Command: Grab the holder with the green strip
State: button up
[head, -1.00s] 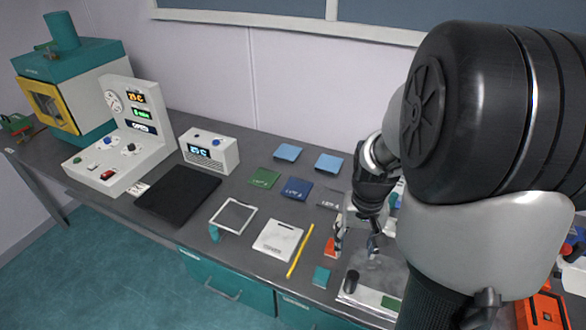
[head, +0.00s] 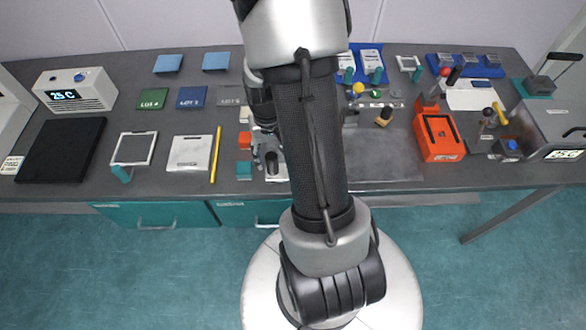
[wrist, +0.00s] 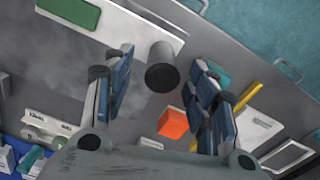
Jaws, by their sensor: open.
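A pale flat holder with a green strip (wrist: 70,12) lies at the top left of the wrist view. A dark upright cylinder (wrist: 162,70) stands at its near end; I cannot tell whether it is part of the holder. In the head view my arm hides most of the holder, and only a pale bit (head: 276,178) shows at the bench's front. My gripper (wrist: 166,60) is open and empty, with its fingers on either side of the cylinder in the picture. Its height above it is unclear. In the head view, my gripper (head: 267,150) is partly hidden by my arm.
An orange block (head: 244,170) and a teal block (head: 244,140) lie left of my gripper. A yellow stick (head: 215,155) and a white pad (head: 189,153) lie further left. An orange box (head: 440,137) stands right. White labelled stands (head: 371,60) are behind.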

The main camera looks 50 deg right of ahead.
notch_tip(320, 180, down, 5)
jog(key=shift+w+b, duration=0.1)
jog(key=shift+b, duration=0.85)
jog(key=shift+r, duration=0.1)
grip_shut()
